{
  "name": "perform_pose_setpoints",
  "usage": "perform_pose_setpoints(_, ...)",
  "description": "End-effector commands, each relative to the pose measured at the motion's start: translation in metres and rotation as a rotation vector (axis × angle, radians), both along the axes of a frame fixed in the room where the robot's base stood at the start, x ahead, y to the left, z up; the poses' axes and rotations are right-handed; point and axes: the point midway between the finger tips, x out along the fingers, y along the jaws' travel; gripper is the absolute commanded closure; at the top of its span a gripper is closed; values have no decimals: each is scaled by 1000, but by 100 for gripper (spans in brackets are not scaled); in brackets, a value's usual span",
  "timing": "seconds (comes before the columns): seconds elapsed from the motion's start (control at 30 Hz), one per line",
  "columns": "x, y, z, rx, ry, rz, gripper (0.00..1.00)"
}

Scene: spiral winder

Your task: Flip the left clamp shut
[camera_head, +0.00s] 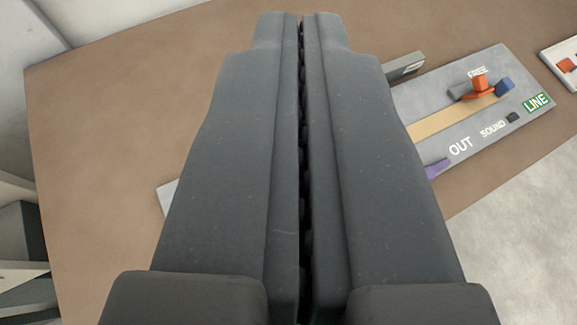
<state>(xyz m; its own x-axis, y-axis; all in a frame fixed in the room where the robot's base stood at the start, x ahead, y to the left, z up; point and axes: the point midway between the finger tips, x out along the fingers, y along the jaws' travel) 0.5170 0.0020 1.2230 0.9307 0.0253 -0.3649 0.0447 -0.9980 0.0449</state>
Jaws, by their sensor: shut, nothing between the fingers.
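My gripper (303,25) fills the middle of the view, its two dark grey fingers shut together with nothing between them. An orange clamp-like part (477,86) sits on the panel at the right, beside a blue block (505,87). A purple part (437,168) shows at the panel's lower edge, next to my right finger. My fingers hide the middle of the panel. I cannot tell which part is the left clamp.
A grey bar (404,67) lies behind the panel. Another pale panel with an orange part (566,66) is at the right edge. Grey framework (20,245) stands at the lower left, off the table.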

Motion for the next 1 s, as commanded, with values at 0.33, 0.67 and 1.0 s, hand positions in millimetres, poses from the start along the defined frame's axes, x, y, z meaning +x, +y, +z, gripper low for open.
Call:
perform_pose_setpoints(0.33,67,4,-47,-84,272,98,100)
perform_pose_setpoints(0.67,107,7,-107,-150,528,214,100)
perform_pose_setpoints(1.0,126,9,-168,-200,772,345,100)
